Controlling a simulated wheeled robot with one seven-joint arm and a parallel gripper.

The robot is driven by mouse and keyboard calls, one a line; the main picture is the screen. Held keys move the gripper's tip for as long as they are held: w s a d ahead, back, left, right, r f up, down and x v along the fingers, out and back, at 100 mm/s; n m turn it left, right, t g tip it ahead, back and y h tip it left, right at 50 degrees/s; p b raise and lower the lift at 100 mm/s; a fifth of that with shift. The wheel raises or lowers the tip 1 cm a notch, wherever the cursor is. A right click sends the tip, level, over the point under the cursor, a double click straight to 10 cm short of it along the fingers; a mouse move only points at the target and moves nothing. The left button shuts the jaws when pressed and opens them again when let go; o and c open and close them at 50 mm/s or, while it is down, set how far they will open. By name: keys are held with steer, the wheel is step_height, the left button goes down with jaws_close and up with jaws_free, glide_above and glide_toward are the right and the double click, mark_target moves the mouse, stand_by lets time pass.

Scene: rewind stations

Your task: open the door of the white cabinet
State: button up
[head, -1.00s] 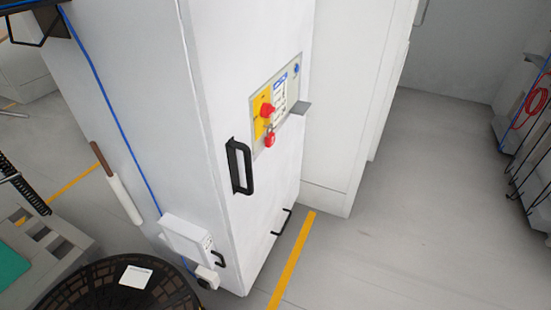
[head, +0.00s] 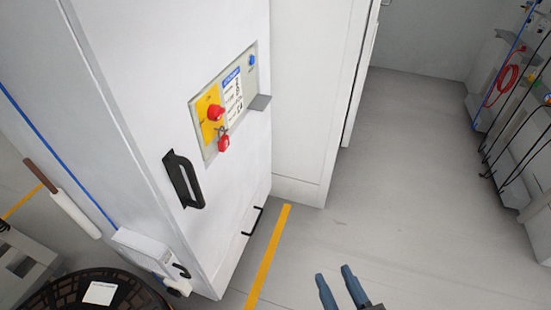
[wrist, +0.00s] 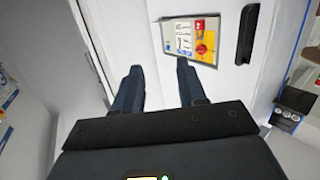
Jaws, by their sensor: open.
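The white cabinet (head: 120,70) stands upright at the left of the head view. Its door (head: 225,195) looks shut and carries a black vertical handle (head: 183,180). The door also shows in the wrist view (wrist: 228,80), with the handle (wrist: 247,35) at upper right. A panel (head: 236,90) with a red knob and a red padlock-like part sits on the door. My gripper (head: 335,285) is open and empty, low in the head view, right of the cabinet and apart from the handle. In the wrist view its fingers (wrist: 157,68) point toward the door below the panel.
A second black handle (head: 252,221) sits low on the front. Grey floor (head: 390,190) is free at right.

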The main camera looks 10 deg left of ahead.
steer(key=w+a+r+n+g+y, duration=0.1)
steer(key=w+a+r+y, duration=0.15)
steer(key=a, duration=0.55)
steer(key=w+a+r+n+y, duration=0.1)
steer(key=w+a, duration=0.2)
steer(key=a, duration=0.4)
steer(key=n+g+y, duration=0.2)
steer(key=y, duration=0.1)
glide_toward(192, 175)
steer(key=x, duration=0.4)
steer(key=shift+h, duration=0.25)
steer(key=x, duration=0.7)
jaws_close()
